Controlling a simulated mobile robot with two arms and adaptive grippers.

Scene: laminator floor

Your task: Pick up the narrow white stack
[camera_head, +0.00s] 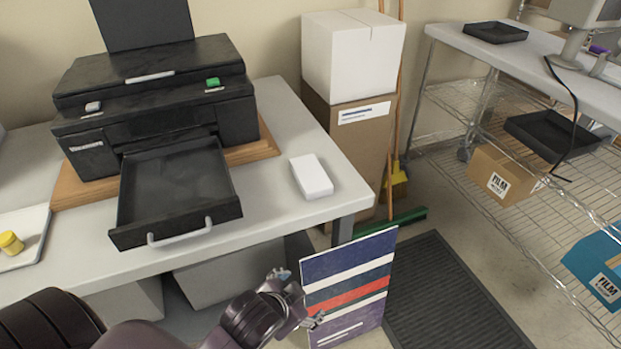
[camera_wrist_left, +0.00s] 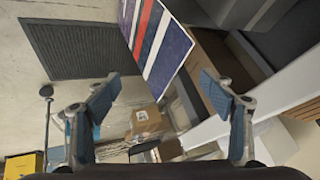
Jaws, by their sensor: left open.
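The narrow white stack (camera_head: 311,176) lies flat on the grey table (camera_head: 268,214), to the right of the black printer's open tray and near the table's right edge. My left gripper (camera_head: 298,297) is in front of the table, below and apart from the stack. In the left wrist view my left gripper (camera_wrist_left: 161,90) is open, with its two fingers wide apart and nothing between them. The stack cannot be made out in the left wrist view. My right gripper is not in view.
A black printer (camera_head: 155,105) has its tray (camera_head: 178,195) pulled out. A striped board (camera_head: 347,290) leans beside my left gripper. White and brown boxes (camera_head: 352,57) stand behind the table. A wire shelf (camera_head: 520,205) is at the right, and a dark mat (camera_head: 440,300) lies on the floor.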

